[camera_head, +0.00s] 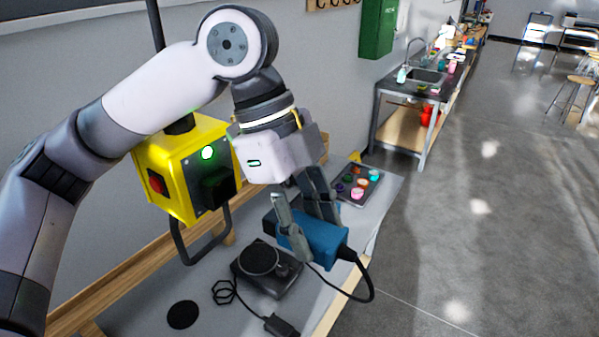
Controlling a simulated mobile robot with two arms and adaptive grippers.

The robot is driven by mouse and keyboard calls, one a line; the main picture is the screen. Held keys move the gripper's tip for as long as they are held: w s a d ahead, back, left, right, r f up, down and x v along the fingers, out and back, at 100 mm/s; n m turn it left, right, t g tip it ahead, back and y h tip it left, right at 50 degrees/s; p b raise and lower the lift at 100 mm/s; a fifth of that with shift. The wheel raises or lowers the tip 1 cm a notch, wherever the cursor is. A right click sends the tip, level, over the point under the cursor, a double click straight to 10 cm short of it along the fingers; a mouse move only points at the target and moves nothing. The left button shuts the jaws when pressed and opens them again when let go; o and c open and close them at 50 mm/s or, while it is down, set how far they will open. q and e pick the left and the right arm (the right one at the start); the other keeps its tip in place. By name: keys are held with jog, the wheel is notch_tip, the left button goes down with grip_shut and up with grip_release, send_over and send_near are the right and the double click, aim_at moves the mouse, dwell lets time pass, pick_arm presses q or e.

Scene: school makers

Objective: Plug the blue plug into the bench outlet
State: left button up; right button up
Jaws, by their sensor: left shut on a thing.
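The blue plug (326,240) is a blue block with a black face at its left end and a black cable (366,276) leaving its right end. My left gripper (306,242) is shut on it and holds it above the bench (215,312). The bench outlet (216,190) appears to be the dark socket on the front of the yellow box (172,178), below a lit green light. The plug is apart from it, to its right and lower. My gripper's wrist stands just right of the box. My right gripper is not in view.
A black device with a round top (259,258) sits on the bench below the plug. A black disc (183,314) and a small dark connector (281,326) lie near it. A tray with coloured pots (352,196) stands at the bench's far end.

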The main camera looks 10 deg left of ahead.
aim_at(269, 212)
pick_arm(q)
jog(key=shift+w+a+r, duration=0.35)
jog(key=shift+w+a, duration=0.05)
jog(key=shift+w, duration=0.05)
jog(key=shift+s+a+r, duration=0.15)
jog(key=shift+s+a, duration=0.1)
jog(key=shift+a, duration=0.45)
jog(key=shift+w+a, duration=0.1)
jog(key=shift+a, duration=0.2)
jog(key=shift+w+a+b, duration=0.25)
jog(key=shift+w+a, duration=0.1)
jog(key=shift+a, duration=0.25)
jog(key=shift+w+a+b, duration=0.25)
jog(key=shift+w+a, duration=0.05)
jog(key=shift+a, duration=0.25)
jog(key=shift+w+a+p, duration=0.1)
jog(key=shift+a+p, duration=0.2)
jog(key=shift+a, duration=0.4)
jog(key=shift+w+a, duration=0.15)
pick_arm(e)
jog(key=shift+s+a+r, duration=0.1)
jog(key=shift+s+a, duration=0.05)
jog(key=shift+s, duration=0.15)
